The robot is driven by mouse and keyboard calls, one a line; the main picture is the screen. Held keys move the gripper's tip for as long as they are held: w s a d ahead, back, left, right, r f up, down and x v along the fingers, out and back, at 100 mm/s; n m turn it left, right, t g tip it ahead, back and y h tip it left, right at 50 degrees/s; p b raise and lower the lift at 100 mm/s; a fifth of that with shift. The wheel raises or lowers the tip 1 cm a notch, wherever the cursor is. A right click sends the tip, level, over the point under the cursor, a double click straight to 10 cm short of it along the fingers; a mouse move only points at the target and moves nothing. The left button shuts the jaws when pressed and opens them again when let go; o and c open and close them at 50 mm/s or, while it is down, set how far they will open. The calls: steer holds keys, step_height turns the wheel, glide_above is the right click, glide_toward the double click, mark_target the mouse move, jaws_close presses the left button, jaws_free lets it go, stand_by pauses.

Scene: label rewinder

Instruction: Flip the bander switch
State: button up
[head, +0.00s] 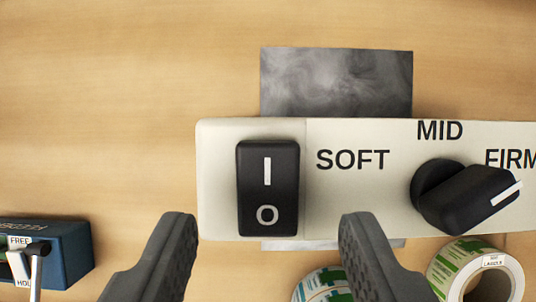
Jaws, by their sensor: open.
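A black rocker switch (268,188) marked with a white line above and a circle below sits at the left end of a cream control panel (220,150). My gripper (268,228) is open and empty. Its two dark fingers reach up from the bottom of the view, one on each side of the switch's lower end. I see no contact between a finger and the switch. Which half of the rocker is pressed in is hard to tell from this angle.
A black knob (465,195) on the panel's right points toward FIRM. A grey sheet (336,82) shows behind the panel. Label rolls (474,272) lie at the bottom right. A blue box (70,255) with a lever stands at the lower left. The wooden surface (110,90) is clear at upper left.

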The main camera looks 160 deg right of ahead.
mark_target(269, 183)
steer(key=shift+x, duration=1.5)
steer(key=c, duration=1)
steer(key=shift+w+a+g+h, duration=0.1)
steer(key=shift+w+g+h, duration=0.15)
steer(key=shift+g, duration=0.4)
steer(key=shift+w+g+h, duration=0.15)
steer(key=shift+g+h, duration=0.1)
steer(key=shift+g, duration=0.4)
steer(key=o, duration=1)
steer(key=shift+r, duration=0.2)
